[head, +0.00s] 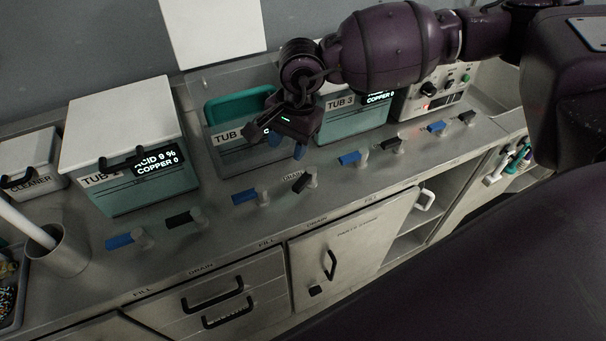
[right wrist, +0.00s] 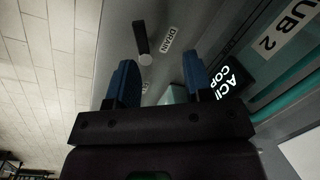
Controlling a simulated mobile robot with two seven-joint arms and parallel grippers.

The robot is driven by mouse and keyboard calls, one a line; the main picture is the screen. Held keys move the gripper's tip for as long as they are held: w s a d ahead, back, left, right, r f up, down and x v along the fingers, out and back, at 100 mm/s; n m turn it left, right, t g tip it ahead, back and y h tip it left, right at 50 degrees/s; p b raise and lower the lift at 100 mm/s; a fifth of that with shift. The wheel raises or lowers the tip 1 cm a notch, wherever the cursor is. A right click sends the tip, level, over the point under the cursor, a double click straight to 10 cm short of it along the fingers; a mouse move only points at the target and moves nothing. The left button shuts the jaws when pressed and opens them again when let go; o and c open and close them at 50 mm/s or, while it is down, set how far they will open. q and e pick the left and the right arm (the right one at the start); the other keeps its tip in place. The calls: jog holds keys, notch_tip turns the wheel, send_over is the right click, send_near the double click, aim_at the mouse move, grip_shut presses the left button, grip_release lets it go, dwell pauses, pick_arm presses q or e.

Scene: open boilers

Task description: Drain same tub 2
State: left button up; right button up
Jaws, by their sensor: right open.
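Tub 2 (head: 232,160) stands in the middle of the counter in the head view, partly hidden behind my right gripper (head: 285,147). Its label (right wrist: 279,32) and part of its lit display (right wrist: 233,85) show in the right wrist view. The black drain lever (head: 300,183) sits on the counter in front of the tub. In the right wrist view the lever (right wrist: 140,37) lies beyond the fingertips, beside a DRAIN label. My right gripper (right wrist: 158,80) is open and empty, its blue fingers apart, above the counter and not touching the lever. My left gripper is not in view.
Tub 1 (head: 110,195), with a white lid, stands left. Tub 3 (head: 350,120) stands right. Blue levers, such as the one (head: 245,197) left of the drain lever, line the front strip. A cup (head: 65,260) stands front left. Cabinets and drawers are below.

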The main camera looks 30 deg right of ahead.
aim_at(302, 180)
jog(key=shift+m+g+h, duration=0.3)
jog(key=shift+m+h, duration=0.2)
jog(key=shift+h, duration=0.3)
jog(key=f, duration=0.3)
jog(key=d+f, duration=0.1)
jog(key=f, duration=0.3)
jog(key=s+d+f+p, duration=0.1)
jog(key=f, duration=0.3)
jog(key=shift+d, duration=0.2)
grip_shut()
